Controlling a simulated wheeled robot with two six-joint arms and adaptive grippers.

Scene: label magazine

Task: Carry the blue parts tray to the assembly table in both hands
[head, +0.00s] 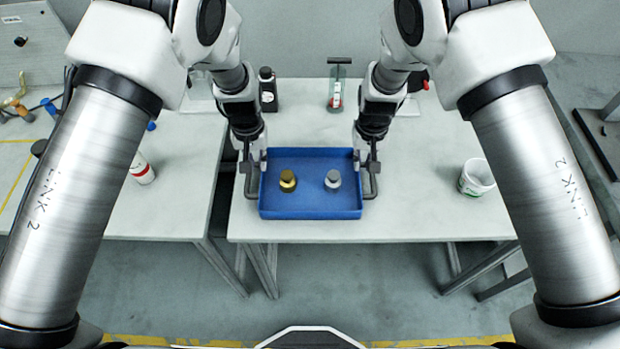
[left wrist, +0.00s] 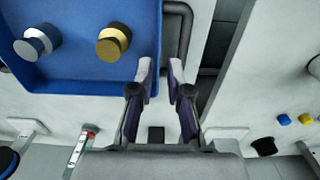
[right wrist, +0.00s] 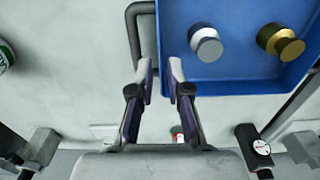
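The blue parts tray (head: 310,209) rests flat near the front left of the middle table. It holds a gold knobbed part (head: 288,181) and a silver knobbed part (head: 333,180), and has a dark bar handle at each short side. My left gripper (head: 250,168) is at the left handle; in the left wrist view its fingers (left wrist: 161,72) are apart. The handle (left wrist: 188,35) shows just beyond them. My right gripper (head: 371,168) is at the right handle; in the right wrist view its fingers (right wrist: 159,70) are apart by the handle (right wrist: 132,35). Contact cannot be told.
A second table (head: 180,190) stands on the left, across a narrow gap, with a red-and-white bottle (head: 142,170). A dark bottle (head: 267,88) and a red-and-white item (head: 336,92) stand behind the tray. A white cup (head: 477,177) is at right.

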